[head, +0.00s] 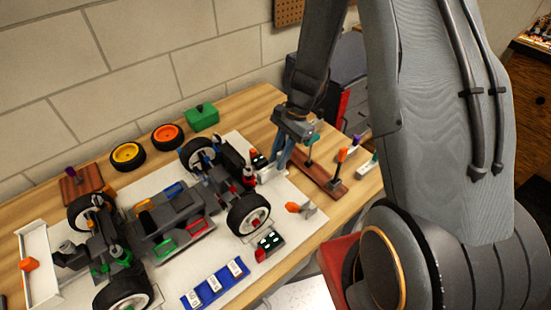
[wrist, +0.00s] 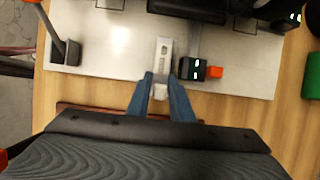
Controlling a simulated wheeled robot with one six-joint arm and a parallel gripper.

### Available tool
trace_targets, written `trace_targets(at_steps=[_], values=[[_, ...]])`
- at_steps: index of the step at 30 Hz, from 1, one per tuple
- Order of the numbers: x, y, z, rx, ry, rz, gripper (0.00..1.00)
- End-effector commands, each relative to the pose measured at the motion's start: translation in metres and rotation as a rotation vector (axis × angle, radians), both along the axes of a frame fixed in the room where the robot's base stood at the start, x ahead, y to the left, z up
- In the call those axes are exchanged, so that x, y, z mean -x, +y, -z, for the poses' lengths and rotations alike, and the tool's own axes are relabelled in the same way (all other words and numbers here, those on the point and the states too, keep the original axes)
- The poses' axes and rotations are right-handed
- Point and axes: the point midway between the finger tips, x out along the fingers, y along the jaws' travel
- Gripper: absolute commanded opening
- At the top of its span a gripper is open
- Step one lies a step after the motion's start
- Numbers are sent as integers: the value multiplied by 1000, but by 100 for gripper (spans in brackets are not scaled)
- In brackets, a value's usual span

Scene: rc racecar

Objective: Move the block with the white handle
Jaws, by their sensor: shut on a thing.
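My gripper (head: 281,158) is pointed down at the right end of the white board, beside the car's front wheels. Its two blue fingers, also in the wrist view (wrist: 163,91), are shut on a pale grey-white block with a white handle (wrist: 162,60). The block's handle end lies between the fingers, and the block reaches over the white board. In the head view the pale block (head: 270,175) is partly hidden by the fingers. I cannot tell whether it touches the board.
A dark block with an orange handle (wrist: 196,70) lies close beside the held block. The racecar (head: 175,215) fills the white board. A brown rack with upright tools (head: 322,178) stands to the right. A green box (head: 201,117) and two loose wheels (head: 128,156) are behind.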

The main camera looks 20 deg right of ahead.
Motion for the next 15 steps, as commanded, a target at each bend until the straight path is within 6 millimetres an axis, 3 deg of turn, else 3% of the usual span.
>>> trace_targets(at_steps=[5,6,9,15], values=[[0,0,0,0,0,0,0],[0,0,0,0,0,0,25],[0,0,0,0,0,0,42],[0,1,0,0,0,-1,42]])
